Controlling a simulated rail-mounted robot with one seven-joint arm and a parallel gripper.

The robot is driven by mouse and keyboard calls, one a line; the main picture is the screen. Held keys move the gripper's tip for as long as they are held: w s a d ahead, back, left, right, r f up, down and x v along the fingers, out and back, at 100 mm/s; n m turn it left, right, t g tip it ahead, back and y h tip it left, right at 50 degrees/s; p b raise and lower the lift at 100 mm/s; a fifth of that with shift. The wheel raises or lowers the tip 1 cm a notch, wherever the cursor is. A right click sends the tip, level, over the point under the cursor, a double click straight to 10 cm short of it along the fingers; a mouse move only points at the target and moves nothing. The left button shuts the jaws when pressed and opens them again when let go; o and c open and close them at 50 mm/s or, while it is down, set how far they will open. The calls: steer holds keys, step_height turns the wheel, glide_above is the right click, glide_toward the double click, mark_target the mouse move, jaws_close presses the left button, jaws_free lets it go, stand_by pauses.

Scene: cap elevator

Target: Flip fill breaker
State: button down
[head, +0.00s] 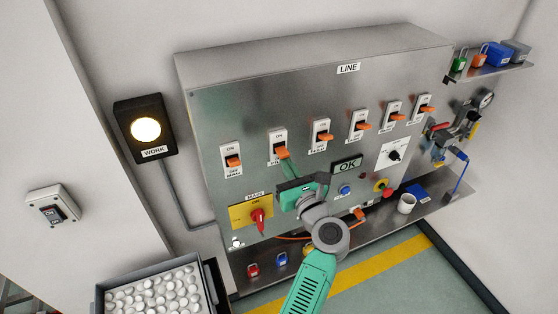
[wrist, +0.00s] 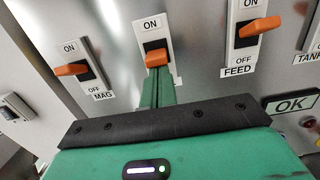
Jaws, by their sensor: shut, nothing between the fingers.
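The steel panel marked LINE (head: 225,105) carries a row of breakers with orange levers. My gripper (head: 285,158) is shut and empty, its green fingers raised to the second breaker from the left (head: 278,140). In the wrist view, the fingertips (wrist: 164,75) sit just below that breaker's orange lever (wrist: 157,57) and appear to touch it. Its ON mark shows above the lever. Its lower part and name are hidden by my fingers in the wrist view, and its label is too small to read surely in the head view. The lever's exact position is hard to tell.
Breakers marked MAG (wrist: 72,69) and FEED (wrist: 260,27) flank it closely. Below are the red MAIN switch (head: 258,218), an OK display (head: 347,165) and a shelf with padlocks and a white mug (head: 406,204). A lit WORK lamp (head: 145,130) hangs at left.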

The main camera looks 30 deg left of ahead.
steer(key=s+d+r, duration=0.3)
steer(key=s+d, duration=0.2)
steer(key=d, duration=0.2)
steer(key=shift+d+r+b, duration=0.25)
steer(key=shift+r+b, duration=0.05)
steer(key=shift+r, duration=0.05)
stand_by(0.5)
steer(key=s+d+r+n+t+h+p, duration=0.2)
steer(key=d+r+n+t+h, duration=0.2)
steer(key=d+r+n, duration=0.55)
steer(key=s+d+r+n+t+h+p, duration=0.2)
steer(key=r+n+t+h+p, duration=0.3)
steer(key=r, duration=0.9)
steer(key=s+d+r+n+t+h, duration=0.2)
steer(key=s+d+r+n+h, duration=0.1)
steer(key=s+r, duration=0.4)
steer(key=s+d+r+n+t+h, duration=0.3)
steer(key=s+d+r+n, duration=0.2)
steer(key=s+r+n, duration=0.2)
step_height(320, 180, up, 2)
steer(key=shift+s+d+r, duration=0.1)
steer(key=shift+s+d, duration=0.3)
